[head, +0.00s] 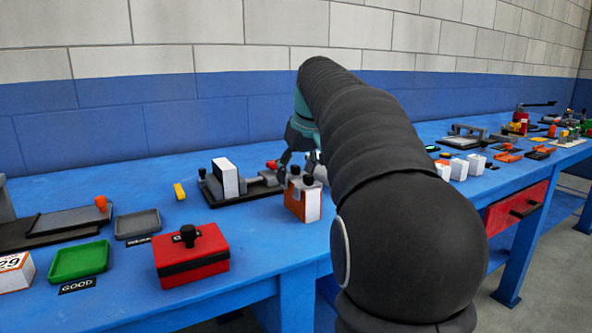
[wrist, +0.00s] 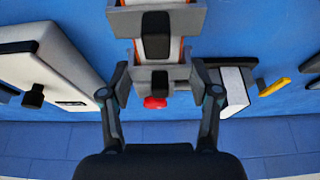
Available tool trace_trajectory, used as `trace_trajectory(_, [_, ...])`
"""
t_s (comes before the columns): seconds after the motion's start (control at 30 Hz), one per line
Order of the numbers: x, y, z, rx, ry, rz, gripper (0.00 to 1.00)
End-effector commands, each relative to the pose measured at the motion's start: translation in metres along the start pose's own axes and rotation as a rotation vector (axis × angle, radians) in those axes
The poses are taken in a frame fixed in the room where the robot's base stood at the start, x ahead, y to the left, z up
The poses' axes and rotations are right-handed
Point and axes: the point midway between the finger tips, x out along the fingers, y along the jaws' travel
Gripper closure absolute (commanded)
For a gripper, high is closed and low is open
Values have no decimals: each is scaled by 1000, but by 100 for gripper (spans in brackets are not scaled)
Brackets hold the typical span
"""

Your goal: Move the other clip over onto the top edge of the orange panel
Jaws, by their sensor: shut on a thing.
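The orange panel (head: 303,203), with a white end face, stands upright near the front of the blue bench. In the wrist view the panel (wrist: 138,50) is pale between thin orange lines. One grey clip (wrist: 118,22) with a black top straddles it. A second clip, with a black knob (wrist: 160,80), lies between my fingers. My gripper (wrist: 158,82) is shut on this second clip at the panel's top; I cannot tell whether the clip is fully seated. In the head view my gripper (head: 298,162) is just above the panel, partly hidden by my arm.
A black fixture (head: 212,190) holding a white block (head: 225,177) stands left of the panel. A red box (head: 190,258) and a green tray (head: 79,262) lie farther left. Several white blocks (head: 460,168) stand to the right. The bench front between panel and red box is clear.

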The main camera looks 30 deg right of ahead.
Motion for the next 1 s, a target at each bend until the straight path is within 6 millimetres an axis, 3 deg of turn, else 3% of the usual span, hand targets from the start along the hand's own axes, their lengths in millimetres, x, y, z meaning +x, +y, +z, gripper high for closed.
trace_trajectory(0.33, [0,0,0,0,1,0,73])
trace_trajectory(0.37, [0,0,0,0,1,0,36])
trace_trajectory(0.47, [0,0,0,0,1,0,11])
trace_trajectory(0.7, [0,0,0,0,1,0,9])
trace_trajectory(0.77, [0,0,0,0,1,0,0])
trace_trajectory(1.0, [0,0,0,0,1,0,0])
